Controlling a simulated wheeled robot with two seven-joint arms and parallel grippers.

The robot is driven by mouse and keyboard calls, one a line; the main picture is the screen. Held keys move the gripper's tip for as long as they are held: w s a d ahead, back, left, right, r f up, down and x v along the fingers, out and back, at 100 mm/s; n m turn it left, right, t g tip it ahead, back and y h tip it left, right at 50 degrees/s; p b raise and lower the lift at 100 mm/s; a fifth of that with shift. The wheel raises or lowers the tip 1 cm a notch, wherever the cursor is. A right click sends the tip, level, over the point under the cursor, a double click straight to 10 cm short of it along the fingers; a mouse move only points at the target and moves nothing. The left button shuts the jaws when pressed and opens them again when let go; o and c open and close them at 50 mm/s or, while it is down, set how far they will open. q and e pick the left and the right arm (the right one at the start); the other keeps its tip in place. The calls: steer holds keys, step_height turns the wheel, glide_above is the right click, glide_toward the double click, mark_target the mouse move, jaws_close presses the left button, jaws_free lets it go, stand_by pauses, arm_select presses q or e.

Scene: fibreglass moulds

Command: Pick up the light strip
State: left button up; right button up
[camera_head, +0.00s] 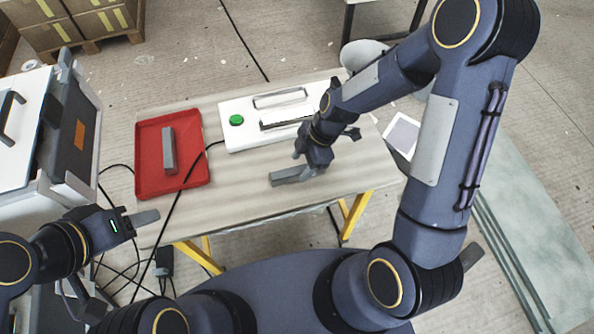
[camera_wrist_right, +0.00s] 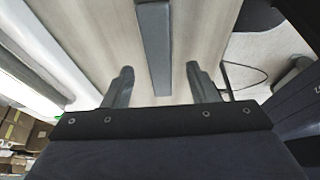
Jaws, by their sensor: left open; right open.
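A grey, bar-shaped light strip (camera_head: 288,175) lies on the table near its front edge, partly hidden by my right gripper (camera_head: 312,160). In the right wrist view the strip (camera_wrist_right: 154,45) runs between the two open fingers, apart from both. My right gripper is open and just above the strip; I cannot tell the exact height. A second grey strip (camera_head: 169,150) lies in a red tray (camera_head: 197,172) on the left of the table. My left gripper (camera_head: 148,217) is open and empty, at the left in front of the table.
A white box (camera_head: 232,108) with a green button (camera_head: 236,120) and a handle stands on the table behind my right gripper. A black cable crosses the red tray. A white-topped cabinet (camera_head: 22,165) stands left of the table (camera_head: 230,200). Bare tabletop lies between tray and right gripper.

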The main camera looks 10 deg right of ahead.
steer(key=shift+x, duration=1.05)
steer(key=c, duration=1.1)
steer(key=shift+r, duration=0.15)
